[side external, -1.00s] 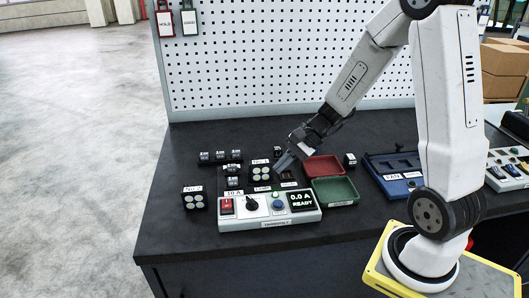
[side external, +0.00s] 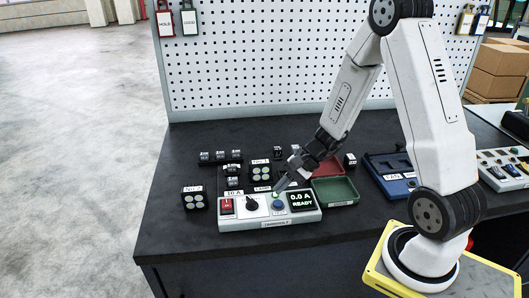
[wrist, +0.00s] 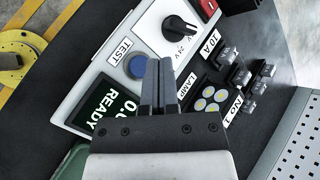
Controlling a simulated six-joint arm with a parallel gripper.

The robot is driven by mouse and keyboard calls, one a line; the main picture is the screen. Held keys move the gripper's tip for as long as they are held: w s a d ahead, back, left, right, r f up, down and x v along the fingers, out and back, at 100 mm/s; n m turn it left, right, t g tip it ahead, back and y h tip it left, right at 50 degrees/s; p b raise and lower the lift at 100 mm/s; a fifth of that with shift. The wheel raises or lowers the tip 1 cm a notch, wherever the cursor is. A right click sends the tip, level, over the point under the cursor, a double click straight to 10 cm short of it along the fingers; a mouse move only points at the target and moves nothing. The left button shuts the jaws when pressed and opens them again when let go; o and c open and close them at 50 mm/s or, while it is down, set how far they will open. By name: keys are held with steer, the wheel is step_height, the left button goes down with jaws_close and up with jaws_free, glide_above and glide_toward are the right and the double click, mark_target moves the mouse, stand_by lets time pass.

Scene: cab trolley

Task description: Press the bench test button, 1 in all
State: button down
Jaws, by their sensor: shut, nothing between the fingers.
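The bench test unit is a white box (side external: 240,224) at the front of the dark bench. Its round blue button (side external: 278,206) sits between the black knob and the display. In the wrist view the blue button (wrist: 136,67) lies beside a TEST label (wrist: 121,48). My gripper (side external: 276,191) is shut and empty, pointing down just behind and above the button. In the wrist view its closed fingers (wrist: 158,66) appear right beside the button, partly covering its edge. I cannot tell the exact height gap. The display (side external: 302,201) reads 0.0 A READY.
A red rocker switch (side external: 226,205) and a knob (side external: 251,203) share the panel. Small lamp blocks (side external: 260,171) stand behind it. Red (side external: 326,167) and green (side external: 335,190) trays lie to the right, with a blue tray (side external: 384,183) beyond.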

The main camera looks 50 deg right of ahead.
mark_target(274, 203)
steer(key=shift+f, duration=0.85)
steer(key=shift+f, duration=0.95)
stand_by(2.6)
steer(key=shift+r, duration=0.95)
stand_by(0.3)
steer(key=shift+r, duration=2.5)
